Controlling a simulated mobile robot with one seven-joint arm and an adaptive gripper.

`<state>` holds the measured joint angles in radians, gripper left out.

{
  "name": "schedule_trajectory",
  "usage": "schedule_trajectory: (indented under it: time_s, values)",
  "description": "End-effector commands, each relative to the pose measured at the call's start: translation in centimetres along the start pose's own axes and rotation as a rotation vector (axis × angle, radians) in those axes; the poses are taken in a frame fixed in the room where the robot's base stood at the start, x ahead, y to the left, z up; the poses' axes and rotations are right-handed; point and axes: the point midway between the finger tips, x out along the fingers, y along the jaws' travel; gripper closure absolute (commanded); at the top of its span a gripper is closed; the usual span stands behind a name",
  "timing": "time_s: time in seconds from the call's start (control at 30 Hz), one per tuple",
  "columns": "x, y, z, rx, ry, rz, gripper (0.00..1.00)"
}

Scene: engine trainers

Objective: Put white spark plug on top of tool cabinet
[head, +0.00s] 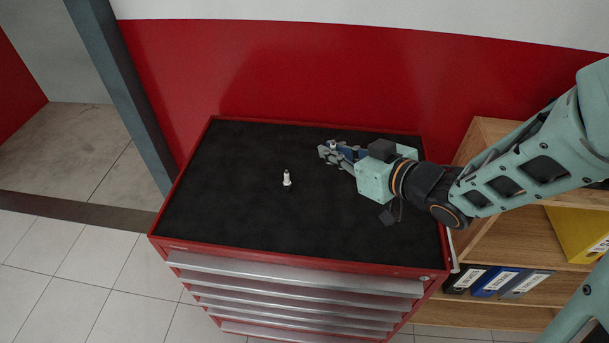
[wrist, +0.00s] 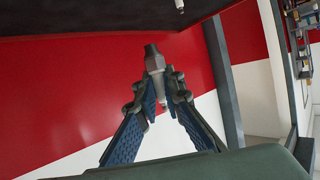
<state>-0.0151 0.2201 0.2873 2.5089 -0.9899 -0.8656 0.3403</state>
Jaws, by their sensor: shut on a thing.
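My gripper (head: 328,152) is over the back right part of the tool cabinet's black top (head: 235,205). Its fingers, also in the wrist view (wrist: 160,85), are shut on a spark plug (wrist: 154,62) with a pale grey-white body and a dark end. In the head view this held plug is small and partly hidden by the fingers. A white spark plug (head: 287,179) with a dark tip stands upright on the cabinet top, left of and nearer than my gripper. Part of it shows at the top edge of the wrist view (wrist: 180,4). I cannot tell the held plug's exact height above the surface.
The cabinet top has a raised red rim (head: 300,257) and is otherwise clear. A red and white wall (head: 290,75) stands behind it. A wooden shelf (head: 490,235) with binders (head: 495,282) is at the right. A grey post (head: 125,90) rises at the left.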

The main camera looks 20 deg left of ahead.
Motion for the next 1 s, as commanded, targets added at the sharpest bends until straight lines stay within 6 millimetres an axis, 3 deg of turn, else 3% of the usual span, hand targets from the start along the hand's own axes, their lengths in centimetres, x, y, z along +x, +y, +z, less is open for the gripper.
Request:
schedule_trajectory:
  time_s: [0.17,0.5,0.8,1.0]
  values:
    - [2.9,-0.1,0.6,-0.008,0.003,-0.013,1.0]
    - [10.9,0.9,1.4,-0.005,0.001,-0.009,1.0]
    - [14.7,1.4,3.3,-0.003,0.001,-0.007,1.0]
    - [15.5,1.6,3.4,-0.004,0.001,-0.006,1.0]
